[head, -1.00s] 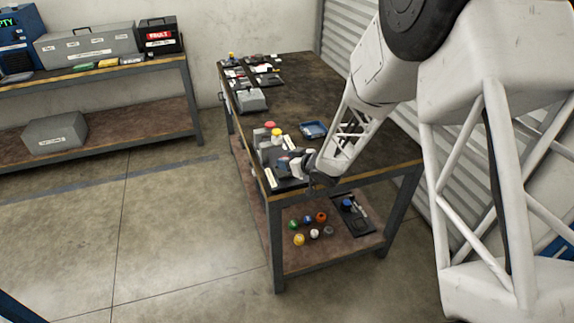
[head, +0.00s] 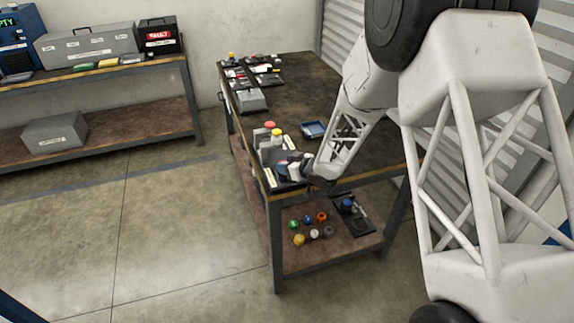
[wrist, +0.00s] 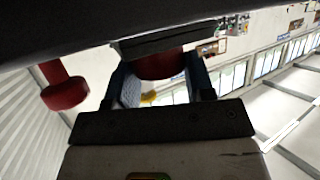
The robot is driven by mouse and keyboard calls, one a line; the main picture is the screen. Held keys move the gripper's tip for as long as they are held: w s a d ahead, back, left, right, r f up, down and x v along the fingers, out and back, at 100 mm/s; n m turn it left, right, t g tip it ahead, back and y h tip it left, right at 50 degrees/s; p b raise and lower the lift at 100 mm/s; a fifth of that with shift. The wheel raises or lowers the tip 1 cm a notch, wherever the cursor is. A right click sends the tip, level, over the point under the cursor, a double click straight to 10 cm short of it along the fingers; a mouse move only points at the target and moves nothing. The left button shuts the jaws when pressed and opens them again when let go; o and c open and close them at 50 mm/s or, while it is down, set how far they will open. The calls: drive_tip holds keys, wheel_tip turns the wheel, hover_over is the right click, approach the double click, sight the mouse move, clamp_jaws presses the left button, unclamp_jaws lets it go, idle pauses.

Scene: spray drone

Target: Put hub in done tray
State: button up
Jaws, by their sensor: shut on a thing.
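In the wrist view my gripper (wrist: 160,85) is shut on a part with a dark grey plate and a dark red round section, which I take for the hub (wrist: 160,65). The two fingers stand on either side of it. In the head view my gripper (head: 298,168) is small and low over the near left corner of the workbench, beside the grey machine blocks; the held part cannot be made out there. A small blue tray (head: 313,130) lies on the bench just behind my gripper. I cannot read any label on it, so I cannot tell whether it is the done tray.
Grey blocks with a red button (head: 269,125) and a yellow one (head: 277,132) stand left of my gripper. A grey box (head: 251,101) and dark trays of small parts (head: 265,79) are at the bench's far end. The middle of the bench top is clear.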

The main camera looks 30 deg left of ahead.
drive_tip(key=shift+f, duration=0.2)
drive_tip(key=o, duration=1.1)
drive_tip(key=shift+c, duration=0.2)
drive_tip(key=shift+v, duration=3.9)
